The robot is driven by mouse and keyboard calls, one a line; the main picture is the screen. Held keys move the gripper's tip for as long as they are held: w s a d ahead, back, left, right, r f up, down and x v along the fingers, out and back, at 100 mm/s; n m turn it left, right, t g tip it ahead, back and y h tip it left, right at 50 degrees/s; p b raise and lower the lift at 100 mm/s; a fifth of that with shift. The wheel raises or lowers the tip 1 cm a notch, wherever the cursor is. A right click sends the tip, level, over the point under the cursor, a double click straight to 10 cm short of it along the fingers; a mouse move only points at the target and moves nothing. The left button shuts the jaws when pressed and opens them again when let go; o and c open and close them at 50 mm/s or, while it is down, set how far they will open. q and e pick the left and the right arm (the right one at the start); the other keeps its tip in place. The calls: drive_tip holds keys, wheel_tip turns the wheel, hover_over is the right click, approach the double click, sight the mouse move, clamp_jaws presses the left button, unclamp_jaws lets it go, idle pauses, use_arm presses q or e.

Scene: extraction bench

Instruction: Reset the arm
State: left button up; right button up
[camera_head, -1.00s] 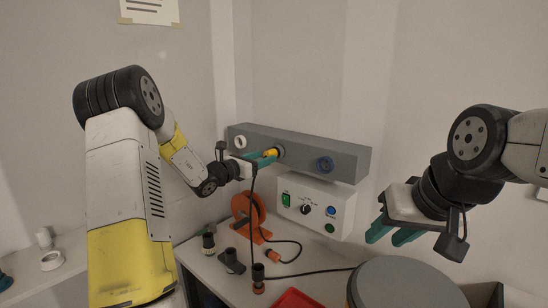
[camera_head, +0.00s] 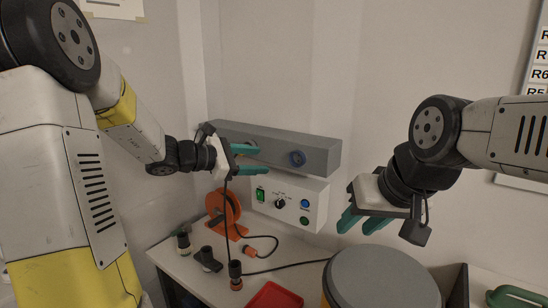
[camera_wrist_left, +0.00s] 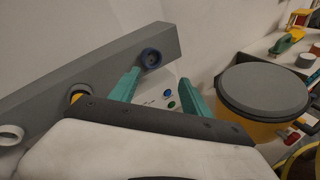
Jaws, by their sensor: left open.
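My left gripper (camera_head: 258,160) is open, its teal fingers apart in front of the long grey box on the wall (camera_head: 318,152). In the left wrist view its fingers (camera_wrist_left: 155,92) have nothing between them. A yellow fitting (camera_wrist_left: 78,95) sits in the box beside a blue ring port (camera_wrist_left: 151,58), apart from the fingers. My right gripper (camera_head: 362,222) is open and empty above the bench, right of the control box (camera_head: 290,203).
A grey-lidded drum (camera_head: 382,275) stands at the front right. An orange reel (camera_head: 222,208), a red tray (camera_head: 274,298) and several dark fittings (camera_head: 207,258) are on the bench. A black cable (camera_head: 285,268) runs across it and up near my left gripper.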

use_arm(q)
drive_tip(key=s+d+m+g+y, duration=0.2)
drive_tip(key=s+m+g+y, duration=0.25)
drive_tip(key=s+m, duration=0.85)
drive_tip(key=s+a+f+m+t+y, duration=0.1)
drive_tip(key=s+a+m+t+y, duration=0.1)
drive_tip(key=s+a+m+y, duration=0.3)
drive_tip(key=s+a+m, duration=0.1)
drive_tip(key=s+a, duration=0.3)
drive_tip(key=s, duration=0.4)
drive_tip(key=shift+s+a+f+m+y, duration=0.2)
drive_tip(key=shift+s+f+m+y, duration=0.1)
drive_tip(key=shift+s+f+y, duration=0.1)
